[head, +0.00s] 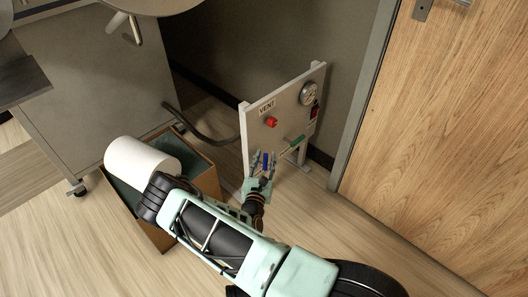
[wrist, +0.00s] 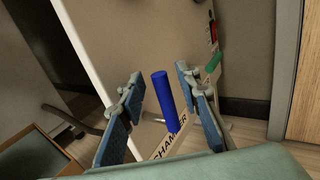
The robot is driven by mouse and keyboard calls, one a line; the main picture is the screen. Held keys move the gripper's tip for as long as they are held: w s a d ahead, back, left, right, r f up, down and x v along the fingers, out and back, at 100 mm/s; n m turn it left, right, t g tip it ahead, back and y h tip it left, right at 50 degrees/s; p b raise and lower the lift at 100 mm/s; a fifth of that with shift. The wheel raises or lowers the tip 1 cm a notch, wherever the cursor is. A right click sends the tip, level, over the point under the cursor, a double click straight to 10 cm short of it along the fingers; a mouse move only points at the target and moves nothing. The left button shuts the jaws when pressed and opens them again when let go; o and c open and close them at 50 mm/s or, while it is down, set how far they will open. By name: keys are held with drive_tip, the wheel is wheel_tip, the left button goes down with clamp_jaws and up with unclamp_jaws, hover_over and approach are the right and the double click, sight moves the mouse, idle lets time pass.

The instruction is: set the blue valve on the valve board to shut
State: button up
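The valve board (head: 285,105) is a pale upright panel on a stand, beside the wooden door. The blue valve (wrist: 163,95) shows in the wrist view as a straight blue handle, upright in the picture and leaning slightly left, above a label that reads CHAMBER (wrist: 170,142). In the head view only a small part of the blue valve (head: 266,158) shows, low on the board. My gripper (wrist: 159,74) is open, with one finger on each side of the blue handle. Gaps show between the handle and both fingers, and nothing is held.
A green handle (head: 293,143) sits right of the blue valve. The board also carries a red knob (head: 271,122), a gauge (head: 308,94) and a red switch (head: 315,111). An open box (head: 207,180) with a white roll (head: 140,158) stands left. The wooden door (head: 455,140) is right.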

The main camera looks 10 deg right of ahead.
drive_tip(key=shift+w+d, duration=0.25)
drive_tip(key=shift+w, duration=0.3)
clamp_jaws()
